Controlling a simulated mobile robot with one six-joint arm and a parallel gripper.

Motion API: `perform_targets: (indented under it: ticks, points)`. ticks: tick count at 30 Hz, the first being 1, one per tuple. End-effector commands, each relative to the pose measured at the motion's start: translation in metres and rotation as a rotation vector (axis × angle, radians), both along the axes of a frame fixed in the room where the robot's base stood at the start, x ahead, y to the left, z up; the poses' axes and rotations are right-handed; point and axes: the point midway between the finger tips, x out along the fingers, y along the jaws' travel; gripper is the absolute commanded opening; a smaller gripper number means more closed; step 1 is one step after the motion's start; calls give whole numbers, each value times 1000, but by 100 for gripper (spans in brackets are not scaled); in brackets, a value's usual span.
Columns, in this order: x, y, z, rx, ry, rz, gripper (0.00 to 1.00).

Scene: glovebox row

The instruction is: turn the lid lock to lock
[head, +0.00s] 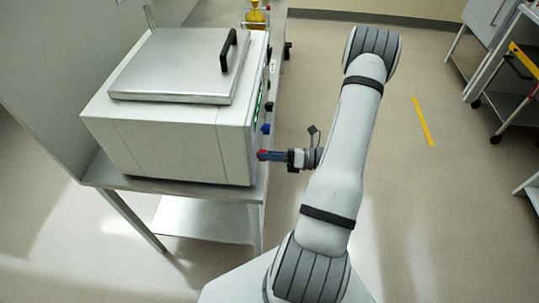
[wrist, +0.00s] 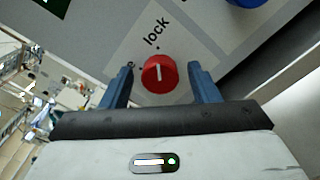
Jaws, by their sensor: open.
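The lid lock is a red round knob (wrist: 159,73) with a white pointer line, on the light front panel in the wrist view. The word "lock" (wrist: 156,32) is printed above it, with a small dot between. The pointer line stands close to upright in that picture. My gripper (wrist: 161,82) is open, with one blue finger on each side of the knob and a gap to it on both sides. In the head view my gripper (head: 262,155) is at the front face of the white box-shaped machine (head: 180,145), and a bit of red shows at its fingertips.
The machine's steel lid (head: 175,65) with a black handle (head: 228,50) is down. Blue knobs (head: 266,128) sit farther along the same panel. The machine stands on a steel table (head: 205,195). Open floor (head: 410,200) lies to the right of my arm.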

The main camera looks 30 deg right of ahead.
Motion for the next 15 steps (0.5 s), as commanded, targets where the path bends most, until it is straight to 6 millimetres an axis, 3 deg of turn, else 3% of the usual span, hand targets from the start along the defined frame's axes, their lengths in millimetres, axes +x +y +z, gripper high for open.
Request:
perform_targets:
  ticks: [4, 15]
  points:
    - [-5, -9, -1, -1, -2, -2, 55]
    - [-38, -57, -1, -1, 0, -4, 55]
